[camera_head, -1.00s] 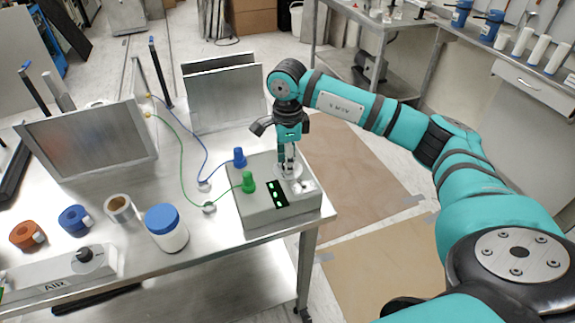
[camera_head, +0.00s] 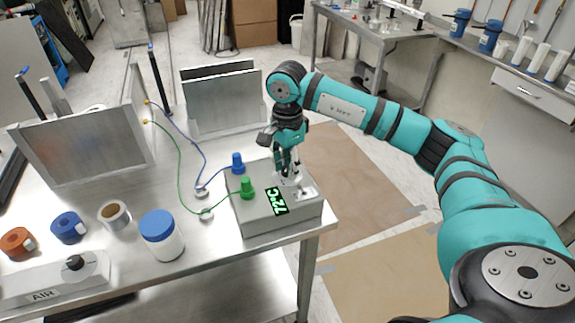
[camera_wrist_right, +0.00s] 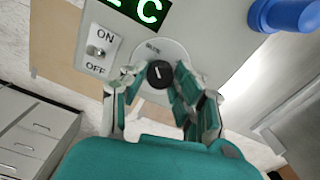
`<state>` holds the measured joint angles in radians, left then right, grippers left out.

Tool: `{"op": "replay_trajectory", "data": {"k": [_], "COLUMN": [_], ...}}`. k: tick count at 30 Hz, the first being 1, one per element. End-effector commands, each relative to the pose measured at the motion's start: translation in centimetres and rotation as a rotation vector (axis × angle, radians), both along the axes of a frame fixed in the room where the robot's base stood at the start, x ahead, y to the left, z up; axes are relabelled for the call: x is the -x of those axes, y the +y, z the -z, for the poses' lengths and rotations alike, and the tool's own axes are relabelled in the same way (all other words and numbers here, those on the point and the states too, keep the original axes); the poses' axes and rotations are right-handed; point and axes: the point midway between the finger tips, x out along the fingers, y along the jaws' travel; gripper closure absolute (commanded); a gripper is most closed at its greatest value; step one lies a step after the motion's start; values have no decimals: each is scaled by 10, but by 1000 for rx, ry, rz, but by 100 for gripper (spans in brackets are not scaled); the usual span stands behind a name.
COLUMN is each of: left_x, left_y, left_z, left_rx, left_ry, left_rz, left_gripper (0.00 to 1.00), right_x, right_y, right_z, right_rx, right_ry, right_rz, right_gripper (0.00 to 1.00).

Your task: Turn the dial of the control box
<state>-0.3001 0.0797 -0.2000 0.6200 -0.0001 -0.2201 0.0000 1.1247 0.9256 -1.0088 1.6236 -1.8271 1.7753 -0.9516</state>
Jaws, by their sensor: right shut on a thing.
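The grey control box (camera_head: 258,222) sits at the right end of the metal table. Its green display (camera_head: 276,201) is lit and seems to read 72°C. In the right wrist view the black dial (camera_wrist_right: 160,74) with a white mark sits on a pale round plate, beside an ON/OFF switch (camera_wrist_right: 98,50). My right gripper (camera_head: 288,172) points down over the box. In the right wrist view the gripper (camera_wrist_right: 156,80) has its fingers on both sides of the dial, shut on it. In the head view the dial is hidden by the fingers. My left gripper is not in view.
Blue (camera_head: 237,163) and green (camera_head: 247,188) plugs with cables stand on the box. A white jar with blue lid (camera_head: 161,240), tape rolls (camera_head: 113,215) and an AIR panel (camera_head: 50,285) lie left. Metal plates (camera_head: 222,100) stand behind.

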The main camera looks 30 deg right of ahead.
Motion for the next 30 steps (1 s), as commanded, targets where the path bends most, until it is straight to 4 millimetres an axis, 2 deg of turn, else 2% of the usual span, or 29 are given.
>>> {"op": "replay_trajectory", "data": {"k": [6, 7, 12, 20, 23, 26, 30], "left_x": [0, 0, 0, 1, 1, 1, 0], "left_y": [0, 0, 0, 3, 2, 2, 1], "left_z": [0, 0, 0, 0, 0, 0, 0], "left_rx": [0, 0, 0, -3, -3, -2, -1], "left_ry": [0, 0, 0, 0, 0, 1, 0], "left_rz": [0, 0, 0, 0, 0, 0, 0], "left_gripper": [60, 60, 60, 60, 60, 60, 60], "right_x": [-2, -2, -1, -1, -1, -1, -1], "right_y": [0, -1, 0, 0, 0, 0, 0], "right_z": [-3, -3, -2, -2, -8, -23, -53], "right_rx": [0, 0, 0, 0, 0, -1, -1], "right_ry": [-8, -8, -5, -3, -5, -6, -8], "right_rz": [1, 1, 2, 2, 2, 1, 2], "right_gripper": [100, 69, 49, 49, 49, 49, 49]}}
